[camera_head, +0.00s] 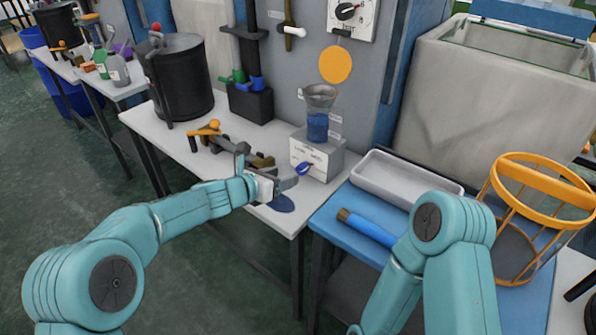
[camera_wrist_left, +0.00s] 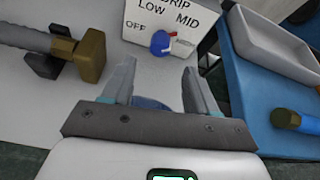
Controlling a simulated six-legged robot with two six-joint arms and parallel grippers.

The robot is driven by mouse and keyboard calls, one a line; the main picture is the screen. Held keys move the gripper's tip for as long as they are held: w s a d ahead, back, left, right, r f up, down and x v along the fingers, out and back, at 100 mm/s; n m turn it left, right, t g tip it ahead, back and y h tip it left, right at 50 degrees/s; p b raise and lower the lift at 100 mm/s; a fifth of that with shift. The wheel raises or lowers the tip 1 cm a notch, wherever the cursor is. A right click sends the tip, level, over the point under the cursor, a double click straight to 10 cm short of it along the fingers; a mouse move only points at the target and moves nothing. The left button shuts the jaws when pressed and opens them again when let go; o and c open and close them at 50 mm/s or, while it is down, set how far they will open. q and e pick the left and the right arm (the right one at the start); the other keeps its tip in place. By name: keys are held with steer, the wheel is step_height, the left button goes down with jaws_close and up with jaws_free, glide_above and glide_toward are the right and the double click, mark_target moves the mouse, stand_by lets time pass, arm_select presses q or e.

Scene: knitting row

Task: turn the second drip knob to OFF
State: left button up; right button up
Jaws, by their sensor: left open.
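A blue drip knob (camera_head: 304,168) sits on the front of a small grey box, on a white label plate (camera_head: 318,157). In the left wrist view, the knob (camera_wrist_left: 160,43) shows below the words DRIP, OFF, LOW and MID. OFF is on its left and MID up to its right; I cannot tell its setting for sure. My left gripper (camera_wrist_left: 160,82) is open and empty, its fingers pointing toward the knob but apart from it. In the head view my left gripper (camera_head: 268,173) is left of and below the knob. My right gripper is out of view.
A clear funnel cup with blue liquid (camera_head: 317,126) stands on the box. A brass-ended clamp (camera_wrist_left: 85,55) lies left of the plate. A grey tray (camera_head: 405,182), blue cylinder (camera_head: 367,227) and orange basket (camera_head: 522,165) are right. A black pot (camera_head: 180,80) stands behind left.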

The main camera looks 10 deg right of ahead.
mark_target(299, 171)
arm_select(q)
steer(key=p+x, duration=0.1)
steer(key=x, duration=0.5)
steer(key=shift+r+p, duration=0.1)
steer(key=shift+p, duration=0.2)
steer(key=shift+w+d+f, duration=0.3)
steer(key=shift+d, duration=0.1)
steer(key=c, duration=1)
